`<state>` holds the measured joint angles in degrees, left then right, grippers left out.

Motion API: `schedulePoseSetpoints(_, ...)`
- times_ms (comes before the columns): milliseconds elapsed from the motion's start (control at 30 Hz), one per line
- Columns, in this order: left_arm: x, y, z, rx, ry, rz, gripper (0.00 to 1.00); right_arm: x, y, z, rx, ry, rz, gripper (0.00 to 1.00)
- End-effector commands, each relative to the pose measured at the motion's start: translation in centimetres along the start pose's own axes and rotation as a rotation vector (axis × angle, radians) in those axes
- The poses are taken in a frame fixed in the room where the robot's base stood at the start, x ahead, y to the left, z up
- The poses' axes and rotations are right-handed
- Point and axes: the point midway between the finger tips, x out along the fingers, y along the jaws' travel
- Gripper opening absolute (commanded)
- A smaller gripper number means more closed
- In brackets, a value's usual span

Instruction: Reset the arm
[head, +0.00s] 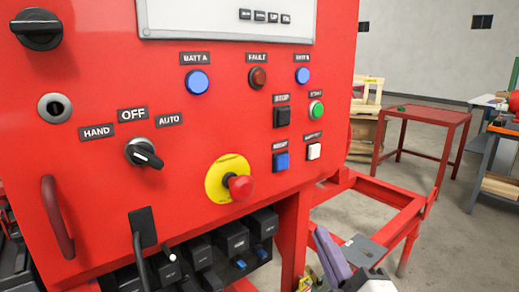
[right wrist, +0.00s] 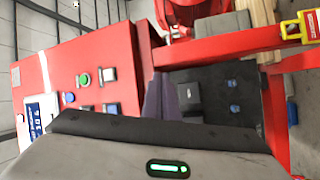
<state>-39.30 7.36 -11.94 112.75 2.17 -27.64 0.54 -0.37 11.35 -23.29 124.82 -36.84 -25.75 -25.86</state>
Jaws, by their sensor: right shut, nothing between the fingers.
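My right gripper (head: 326,240) is low in the head view, right of the red control panel (head: 110,80) and beside the red frame below it. Its purple finger points up, and it is shut and empty. In the right wrist view the purple fingers (right wrist: 172,98) stand together in front of a black box row. The gripper touches no button that I can see. My left gripper is not in view.
The panel carries a red emergency stop knob (head: 240,187), a selector switch (head: 144,155), a green button (head: 316,110) and a blue button (head: 282,160). A red handle (head: 57,216) sticks out at left.

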Motion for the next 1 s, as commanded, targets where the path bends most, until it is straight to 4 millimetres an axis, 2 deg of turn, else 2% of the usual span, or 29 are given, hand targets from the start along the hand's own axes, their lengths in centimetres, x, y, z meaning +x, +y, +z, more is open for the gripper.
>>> schedulePoseSetpoints(33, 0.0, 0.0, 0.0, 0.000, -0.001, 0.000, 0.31, -1.3, -3.7, 1.8, 0.094, -0.046, -0.085, 0.00)
schedulePoseSetpoints(167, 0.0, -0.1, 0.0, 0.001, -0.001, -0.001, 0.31, -5.6, -11.9, 5.7, 0.346, -0.175, -0.266, 0.00)
schedulePoseSetpoints(200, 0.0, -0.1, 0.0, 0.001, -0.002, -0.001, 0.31, -7.3, -14.3, 6.7, 0.423, -0.222, -0.317, 0.00)
schedulePoseSetpoints(267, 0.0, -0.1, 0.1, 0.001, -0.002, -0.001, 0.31, -10.1, -17.7, 8.1, 0.537, -0.297, -0.386, 0.00)
schedulePoseSetpoints(300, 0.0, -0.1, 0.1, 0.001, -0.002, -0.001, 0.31, -12.2, -19.9, 8.9, 0.612, -0.351, -0.429, 0.00)
schedulePoseSetpoints(367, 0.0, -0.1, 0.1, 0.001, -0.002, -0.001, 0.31, -15.4, -22.8, 10.0, 0.721, -0.435, -0.487, 0.00)
schedulePoseSetpoints(400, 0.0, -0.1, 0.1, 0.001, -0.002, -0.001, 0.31, -17.7, -24.6, 10.5, 0.791, -0.492, -0.520, 0.00)
schedulePoseSetpoints(500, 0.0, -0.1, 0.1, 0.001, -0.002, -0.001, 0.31, -22.8, -28.1, 11.5, 0.941, -0.625, -0.582, 0.00)
schedulePoseSetpoints(600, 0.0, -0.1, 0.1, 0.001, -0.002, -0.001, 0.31, -26.8, -30.3, 12.1, 1.047, -0.729, -0.616, 0.00)
schedulePoseSetpoints(700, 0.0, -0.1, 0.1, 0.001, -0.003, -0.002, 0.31, -29.3, -31.4, 12.2, 1.113, -0.795, -0.633, 0.00)
schedulePoseSetpoints(800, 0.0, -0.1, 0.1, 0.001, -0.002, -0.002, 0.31, -30.3, -31.9, 12.3, 1.142, -0.823, -0.638, 0.00)
schedulePoseSetpoints(1000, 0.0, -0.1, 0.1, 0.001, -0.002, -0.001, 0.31, -30.4, -31.9, 12.3, 1.145, -0.826, -0.639, 0.00)
